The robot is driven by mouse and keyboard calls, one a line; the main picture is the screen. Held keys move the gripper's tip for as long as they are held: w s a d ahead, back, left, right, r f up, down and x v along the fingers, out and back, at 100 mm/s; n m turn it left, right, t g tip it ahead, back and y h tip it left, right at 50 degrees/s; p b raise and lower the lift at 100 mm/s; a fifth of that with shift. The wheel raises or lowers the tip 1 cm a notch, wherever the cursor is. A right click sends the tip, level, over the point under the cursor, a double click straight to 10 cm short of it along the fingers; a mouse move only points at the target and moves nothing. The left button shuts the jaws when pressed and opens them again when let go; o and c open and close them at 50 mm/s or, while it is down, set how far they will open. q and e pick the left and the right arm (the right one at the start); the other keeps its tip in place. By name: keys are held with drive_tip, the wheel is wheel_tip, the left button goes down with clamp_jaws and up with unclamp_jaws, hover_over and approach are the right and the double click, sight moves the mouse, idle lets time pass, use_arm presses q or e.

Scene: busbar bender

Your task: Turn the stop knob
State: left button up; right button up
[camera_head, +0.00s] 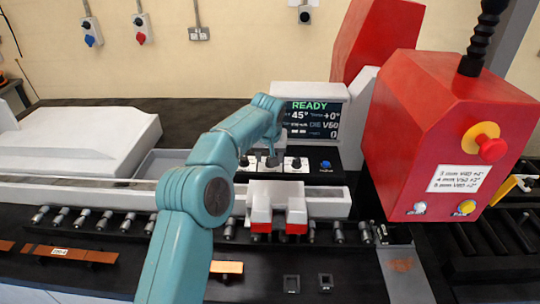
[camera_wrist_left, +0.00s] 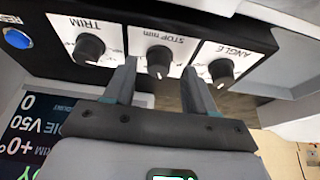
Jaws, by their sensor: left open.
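The stop knob (camera_wrist_left: 158,61) is black and round, on a white plate marked "STOP mm" that appears upside down in the left wrist view. My left gripper (camera_wrist_left: 158,70) is open, with one finger to each side of the stop knob and visible gaps between. In the head view my left gripper (camera_head: 270,155) is above the knob row and hides most of the stop knob. The TRIM knob (camera_wrist_left: 90,47) and the ANGLE knob (camera_wrist_left: 221,71) flank the stop knob. My right gripper is not in view.
A screen (camera_head: 313,116) behind the knobs reads READY, 45° and +0°. A blue button (camera_head: 326,165) is right of the knobs. Red-tipped white blocks (camera_head: 276,207) stand in front.

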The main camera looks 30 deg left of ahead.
use_arm(q)
drive_tip(key=shift+w+d+f, duration=0.1)
drive_tip(key=shift+d+f, duration=0.05)
drive_tip(key=shift+d, duration=0.1)
drive_tip(key=shift+a+f, duration=0.1)
drive_tip(key=shift+a, duration=0.15)
drive_tip(key=shift+a+f, duration=0.1)
drive_tip(key=shift+c, duration=0.9)
drive_tip(key=shift+d, duration=0.25)
drive_tip(key=c, duration=0.8)
drive_tip(key=shift+a, duration=0.15)
